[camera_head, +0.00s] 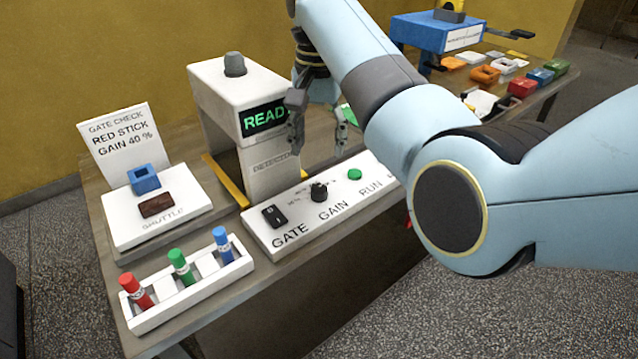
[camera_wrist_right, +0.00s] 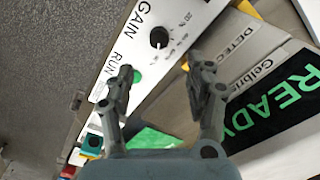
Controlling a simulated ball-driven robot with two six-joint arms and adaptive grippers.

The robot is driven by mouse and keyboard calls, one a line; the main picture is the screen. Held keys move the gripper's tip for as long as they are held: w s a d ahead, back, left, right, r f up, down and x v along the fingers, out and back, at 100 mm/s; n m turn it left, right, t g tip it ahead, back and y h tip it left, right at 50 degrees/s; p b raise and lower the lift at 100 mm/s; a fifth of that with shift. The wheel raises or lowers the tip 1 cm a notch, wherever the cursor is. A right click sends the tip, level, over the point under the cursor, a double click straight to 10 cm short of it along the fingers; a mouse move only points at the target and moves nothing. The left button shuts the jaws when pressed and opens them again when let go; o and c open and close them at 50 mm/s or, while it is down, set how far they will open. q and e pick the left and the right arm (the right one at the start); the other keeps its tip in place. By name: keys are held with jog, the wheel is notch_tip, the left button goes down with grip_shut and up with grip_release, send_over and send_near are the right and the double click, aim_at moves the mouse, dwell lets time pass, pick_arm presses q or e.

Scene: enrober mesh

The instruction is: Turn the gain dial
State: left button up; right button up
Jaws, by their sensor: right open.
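The gain dial (camera_head: 319,191) is a black round knob on the white control panel (camera_head: 262,236), between the gate switch (camera_head: 274,216) and the green run button (camera_head: 354,174). In the right wrist view the dial (camera_wrist_right: 158,38) shows a small pale mark and a printed scale beside it; its exact setting is too small to read. My right gripper (camera_head: 318,130) is open and empty, above and behind the panel, apart from the dial. In its wrist view the gripper (camera_wrist_right: 160,72) has the dial beyond its spread fingertips. My left gripper is not in view.
The detector (camera_head: 270,168), with a green display, stands behind the panel, close to my right gripper. A card (camera_head: 122,140) reads "RED STICK GAIN 40 %". A shuttle tray (camera_head: 185,214) and a rack (camera_head: 205,290) of red, green and blue sticks are at left.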

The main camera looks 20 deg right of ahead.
aim_at(320, 188)
notch_tip(320, 188, down, 10)
jog(key=shift+f, duration=0.1)
dwell(0.4)
jog(key=shift+d, duration=0.1)
grip_shut()
